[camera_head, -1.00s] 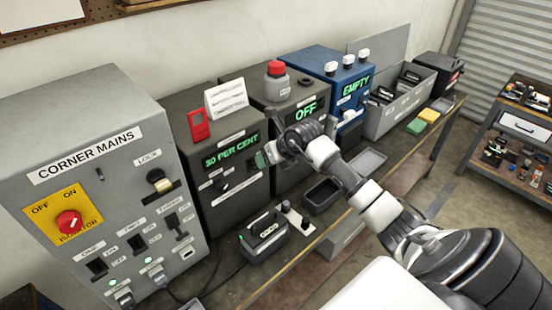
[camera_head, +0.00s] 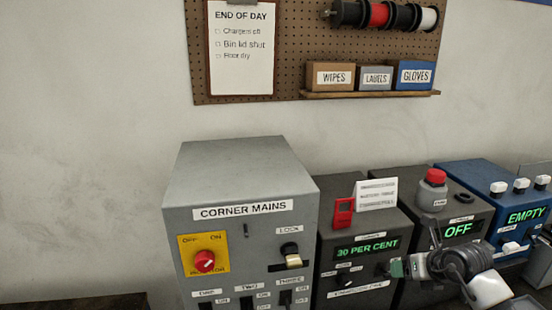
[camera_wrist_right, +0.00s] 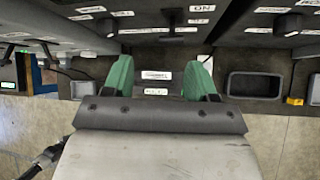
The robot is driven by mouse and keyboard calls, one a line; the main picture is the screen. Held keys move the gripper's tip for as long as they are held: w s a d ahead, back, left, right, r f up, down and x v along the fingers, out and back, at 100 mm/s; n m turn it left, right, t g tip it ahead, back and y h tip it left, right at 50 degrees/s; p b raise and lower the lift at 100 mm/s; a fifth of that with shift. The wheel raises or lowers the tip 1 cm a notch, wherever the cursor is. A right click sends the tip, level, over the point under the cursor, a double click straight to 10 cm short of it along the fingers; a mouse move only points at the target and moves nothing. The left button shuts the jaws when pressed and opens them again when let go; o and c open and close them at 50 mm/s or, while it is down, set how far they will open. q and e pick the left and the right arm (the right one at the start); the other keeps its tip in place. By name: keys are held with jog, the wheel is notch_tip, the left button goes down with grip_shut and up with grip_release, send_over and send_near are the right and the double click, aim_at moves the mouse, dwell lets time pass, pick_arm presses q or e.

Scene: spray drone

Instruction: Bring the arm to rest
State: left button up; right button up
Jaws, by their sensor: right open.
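My right gripper (camera_head: 396,268) is in front of the right side of the dark box reading 30 PER CENT (camera_head: 372,221). Its arm comes in from the lower right. In the right wrist view its two green fingers (camera_wrist_right: 160,78) stand apart with nothing held between them. I cannot tell from the head view whether the fingertips touch the box. My left gripper is not in view.
The grey CORNER MAINS box (camera_head: 240,165) with a red knob (camera_head: 205,261) stands left. A dark box reading OFF (camera_head: 470,210) and a blue box reading EMPTY (camera_head: 470,175) stand right. A pegboard (camera_head: 300,40) hangs above. Wall space between is clear.

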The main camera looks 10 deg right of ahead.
jog(key=s+a+r+m+t+y, duration=0.2)
jog(key=a+r+m+t+y, duration=0.15)
jog(key=a, duration=0.35)
jog(key=s+a+r+m+t+y, duration=0.25)
jog(key=a+t+y, duration=0.25)
jog(key=a, duration=0.3)
jog(key=s+d+f+m+g+h, duration=0.1)
jog(key=s+d+f+m+h, duration=0.25)
jog(key=m+h, duration=0.65)
jog(key=s+d+f+m+g+h, duration=0.1)
jog(key=s+d+f+m+h, duration=0.35)
jog(key=m, duration=0.95)
jog(key=s+a+f+m+g+y, duration=0.2)
jog(key=s+a+f+g, duration=0.35)
jog(key=s, duration=0.35)
jog(key=s+a+f+m+g+y, duration=0.15)
jog(key=s+a+f+g, duration=0.35)
jog(key=s, duration=0.5)
notch_tip(320, 180, down, 28)
jog(key=g+b, duration=0.2)
jog(key=b, duration=0.3)
jog(key=s+d+f+b, duration=0.1)
jog(key=s+f+b, duration=0.1)
jog(key=s+f, duration=0.6)
jog(key=s+d+f+g+b, duration=0.1)
jog(key=s+d+f+b, duration=0.1)
jog(key=s+f, duration=0.6)
notch_tip(320, 180, down, 7)
jog(key=shift+f+b, duration=0.15)
jog(key=shift+b, duration=0.55)
